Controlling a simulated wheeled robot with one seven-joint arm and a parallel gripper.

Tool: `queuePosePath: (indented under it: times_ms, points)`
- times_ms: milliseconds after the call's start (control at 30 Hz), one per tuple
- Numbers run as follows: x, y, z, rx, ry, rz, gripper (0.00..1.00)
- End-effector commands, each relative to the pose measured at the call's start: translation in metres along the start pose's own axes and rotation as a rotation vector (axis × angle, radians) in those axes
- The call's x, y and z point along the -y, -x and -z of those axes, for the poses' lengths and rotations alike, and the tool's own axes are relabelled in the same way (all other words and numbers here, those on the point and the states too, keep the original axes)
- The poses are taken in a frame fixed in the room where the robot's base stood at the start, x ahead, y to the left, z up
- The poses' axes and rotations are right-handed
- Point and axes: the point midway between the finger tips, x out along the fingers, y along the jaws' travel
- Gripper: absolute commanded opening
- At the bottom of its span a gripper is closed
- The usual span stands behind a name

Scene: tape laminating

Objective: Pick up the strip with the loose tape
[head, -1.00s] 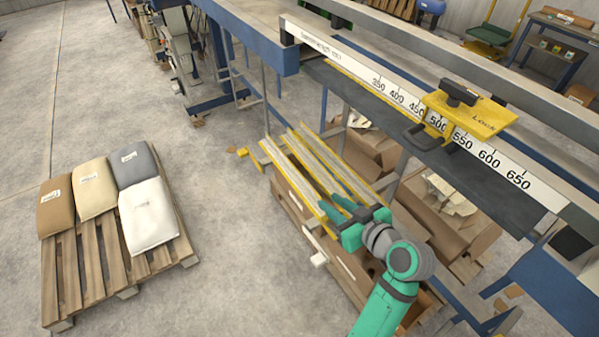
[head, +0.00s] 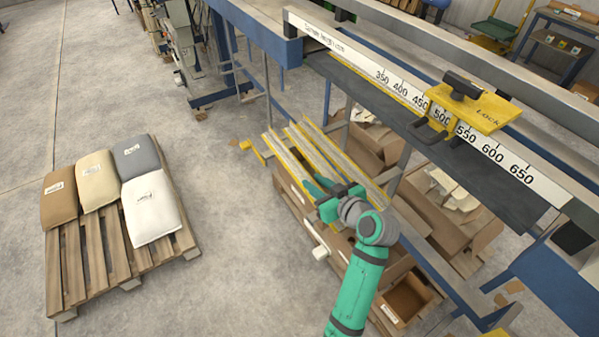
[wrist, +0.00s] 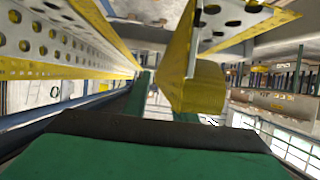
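Several long metal strips with yellow edges (head: 320,150) lie side by side across the top of a cardboard box, under the machine's ruler beam. My gripper (head: 318,184) is low over their near ends, with its green fingers pointing along them. In the wrist view, a perforated strip with a yellow edge (wrist: 60,45) runs along the upper left. Another strip with a broad yellow tape-like flap (wrist: 200,85) stands in front of the gripper (wrist: 180,100). The fingers look apart, and no firm hold shows. In the head view I cannot tell which strip has the loose tape.
A blue-framed machine with a ruler beam (head: 400,95) and a yellow lock slider (head: 470,105) overhangs the strips at right. A pallet (head: 90,265) with several sacks stands at left. More cardboard boxes (head: 455,210) lie under the machine. The floor between is clear.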

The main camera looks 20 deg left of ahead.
Motion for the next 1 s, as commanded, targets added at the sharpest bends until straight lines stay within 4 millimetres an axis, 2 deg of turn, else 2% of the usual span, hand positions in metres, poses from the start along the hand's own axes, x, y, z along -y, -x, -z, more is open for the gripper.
queuePosePath:
  times_ms: [100, 200, 667, 833, 933, 1000]
  points:
    - [-0.001, 0.001, 0.000, 0.000, -0.001, -0.002, 0.22]
    - [-0.002, 0.001, -0.001, 0.000, -0.001, -0.003, 0.00]
    - [-0.001, 0.002, 0.003, -0.001, -0.001, -0.003, 0.00]
    - [-0.002, 0.007, 0.015, -0.002, 0.001, -0.003, 0.00]
    - [-0.002, 0.013, 0.030, -0.003, 0.004, -0.004, 0.00]
    - [0.003, 0.026, 0.036, -0.003, 0.002, -0.005, 0.00]
